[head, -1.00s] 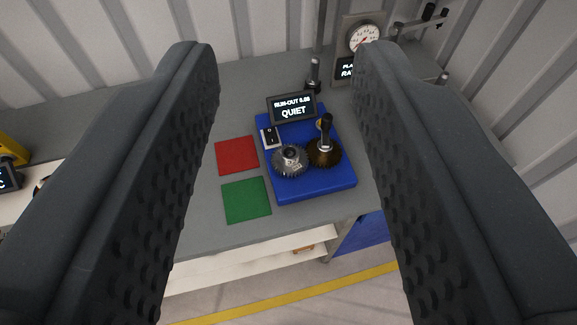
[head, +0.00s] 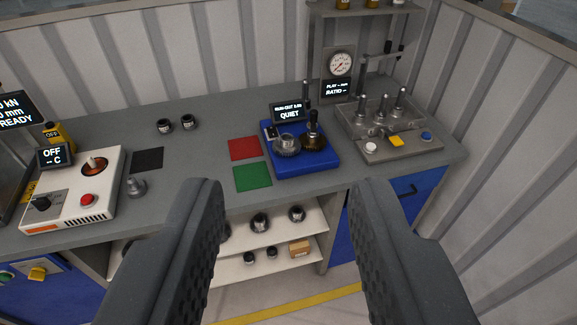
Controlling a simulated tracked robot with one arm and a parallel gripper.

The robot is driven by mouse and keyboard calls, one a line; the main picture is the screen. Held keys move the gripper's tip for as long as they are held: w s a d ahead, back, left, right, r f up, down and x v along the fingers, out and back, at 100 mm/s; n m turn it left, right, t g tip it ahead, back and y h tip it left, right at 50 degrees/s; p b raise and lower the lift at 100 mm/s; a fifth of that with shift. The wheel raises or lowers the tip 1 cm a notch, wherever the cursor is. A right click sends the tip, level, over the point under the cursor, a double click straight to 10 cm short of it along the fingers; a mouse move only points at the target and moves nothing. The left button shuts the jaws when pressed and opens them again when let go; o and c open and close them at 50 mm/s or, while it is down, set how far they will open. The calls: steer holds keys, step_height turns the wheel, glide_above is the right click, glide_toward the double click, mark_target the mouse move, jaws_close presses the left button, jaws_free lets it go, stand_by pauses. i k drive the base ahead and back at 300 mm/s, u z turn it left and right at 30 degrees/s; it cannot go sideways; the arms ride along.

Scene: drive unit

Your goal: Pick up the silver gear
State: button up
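The silver gear (head: 287,145) sits on the blue drive unit (head: 318,163) on the grey workbench. A dark bronze gear (head: 313,140) with an upright black-topped shaft stands right beside it; I cannot tell whether their teeth touch. A small display reading "QUIET" (head: 289,112) stands behind the silver gear. My gripper (head: 282,215) is open and empty, its two dark padded fingers wide apart in the foreground. The gear lies beyond the fingertips, roughly between them in the picture and well away from them.
A red mat (head: 244,149) and a green mat (head: 253,177) lie left of the drive unit. A grey fixture with several posts (head: 390,130) stands on the right. A heater box (head: 80,190) stands on the left. A shelf below (head: 270,240) holds small parts.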

mark_target(282, 147)
steer(key=u, duration=0.8)
steer(key=i, duration=1.65)
steer(key=z, duration=0.6)
steer(key=i, duration=0.45)
steer(key=z, duration=0.45)
